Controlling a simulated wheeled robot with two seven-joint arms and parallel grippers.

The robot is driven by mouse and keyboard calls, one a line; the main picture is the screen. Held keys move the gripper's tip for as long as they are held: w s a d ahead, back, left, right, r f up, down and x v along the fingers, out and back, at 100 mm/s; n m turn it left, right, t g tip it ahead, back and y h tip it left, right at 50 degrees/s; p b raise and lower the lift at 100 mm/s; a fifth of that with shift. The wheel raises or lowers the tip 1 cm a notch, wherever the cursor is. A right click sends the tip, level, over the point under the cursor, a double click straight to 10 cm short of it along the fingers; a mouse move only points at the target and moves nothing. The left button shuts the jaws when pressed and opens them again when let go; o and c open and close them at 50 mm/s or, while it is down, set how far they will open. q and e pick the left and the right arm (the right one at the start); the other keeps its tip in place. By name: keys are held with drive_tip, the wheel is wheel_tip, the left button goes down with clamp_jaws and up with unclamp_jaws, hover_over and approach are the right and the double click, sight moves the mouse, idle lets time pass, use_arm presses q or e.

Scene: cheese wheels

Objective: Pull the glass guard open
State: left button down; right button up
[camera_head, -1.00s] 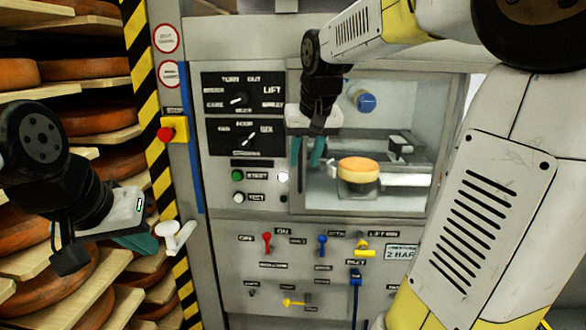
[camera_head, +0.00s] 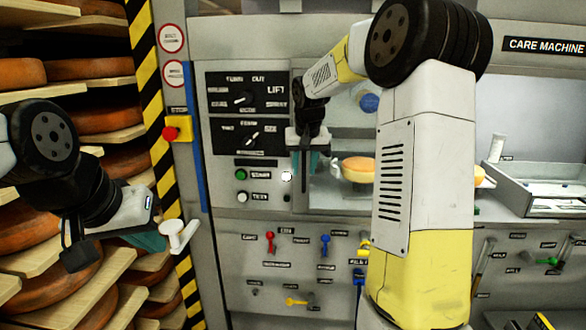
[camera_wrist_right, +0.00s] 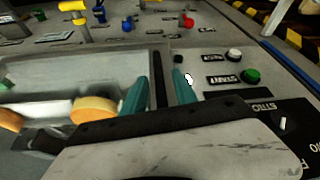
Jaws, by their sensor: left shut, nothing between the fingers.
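The glass guard (camera_head: 335,203) covers the machine's chamber, right of the dials; my right arm hides its right part. It also shows in the right wrist view (camera_wrist_right: 60,80). An orange cheese wheel (camera_head: 358,170) sits behind it. My right gripper (camera_head: 309,163) is at the guard's left edge. In the right wrist view its teal fingers (camera_wrist_right: 160,88) are apart, on either side of a dark upright bar (camera_wrist_right: 160,72), seemingly the guard's handle. Contact cannot be told.
Shelves of cheese wheels (camera_head: 105,118) stand at the left behind a striped post (camera_head: 147,60). A red stop button (camera_head: 171,132) is beside the panel. Small coloured levers (camera_head: 270,242) lie below the chamber. An open tray (camera_head: 540,188) is at the right.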

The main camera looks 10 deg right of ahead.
drive_tip(key=shift+f, duration=0.2)
drive_tip(key=shift+c, duration=0.2)
clamp_jaws()
idle(1.2)
